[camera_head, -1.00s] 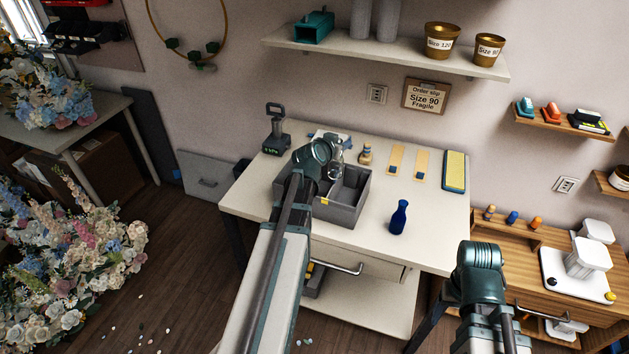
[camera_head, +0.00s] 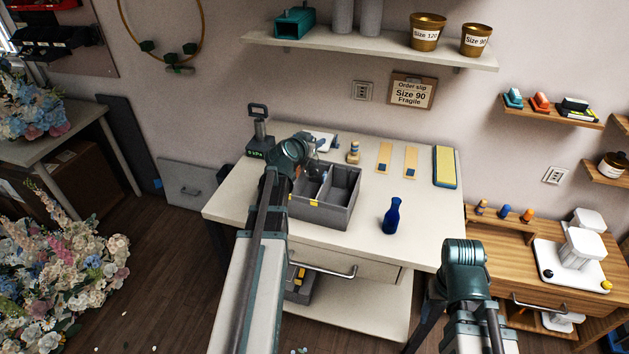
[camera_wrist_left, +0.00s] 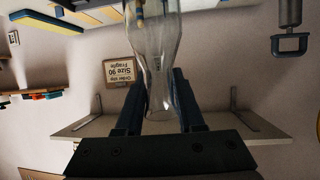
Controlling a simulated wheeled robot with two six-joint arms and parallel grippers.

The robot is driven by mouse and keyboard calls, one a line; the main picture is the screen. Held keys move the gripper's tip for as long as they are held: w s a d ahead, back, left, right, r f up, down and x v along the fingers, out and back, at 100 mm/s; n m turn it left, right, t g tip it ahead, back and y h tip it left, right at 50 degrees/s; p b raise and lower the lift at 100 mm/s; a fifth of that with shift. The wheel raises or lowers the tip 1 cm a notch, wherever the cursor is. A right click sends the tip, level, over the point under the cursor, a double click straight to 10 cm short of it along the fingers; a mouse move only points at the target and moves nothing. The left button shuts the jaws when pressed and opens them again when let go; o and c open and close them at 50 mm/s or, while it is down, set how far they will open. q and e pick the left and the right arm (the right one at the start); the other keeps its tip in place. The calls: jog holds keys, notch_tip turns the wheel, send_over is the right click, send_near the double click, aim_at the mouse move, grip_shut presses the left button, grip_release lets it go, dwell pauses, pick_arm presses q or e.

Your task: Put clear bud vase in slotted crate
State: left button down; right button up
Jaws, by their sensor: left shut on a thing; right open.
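The clear bud vase (camera_wrist_left: 155,60) is between the two fingers of my left gripper (camera_wrist_left: 158,115) in the left wrist view. The fingers are shut on it, and the vase looks see-through with a wider body. In the head view my left gripper (camera_head: 314,155) is at the back left part of the grey slotted crate (camera_head: 322,216). My arm hides most of the vase there, and I cannot tell whether its base is inside a slot. The crate's visible right slots look empty. My right arm shows at the lower right, but its gripper jaws are not visible.
A blue bottle (camera_head: 391,216) stands on the white table (camera_head: 285,226), right of the crate. A small figure-like item (camera_head: 353,153), wooden strips (camera_head: 384,158) and a yellow pad (camera_head: 445,167) lie behind. A black-handled device (camera_head: 260,135) stands at the back left.

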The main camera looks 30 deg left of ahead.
pick_arm(q)
notch_tip(320, 180, down, 12)
jog(key=b, duration=1)
jog(key=shift+r, duration=0.15)
jog(key=c, duration=1)
grip_release()
jog(key=shift+f+b, duration=0.2)
jog(key=shift+b, duration=0.15)
jog(key=shift+o, duration=1)
jog(key=shift+r, duration=0.1)
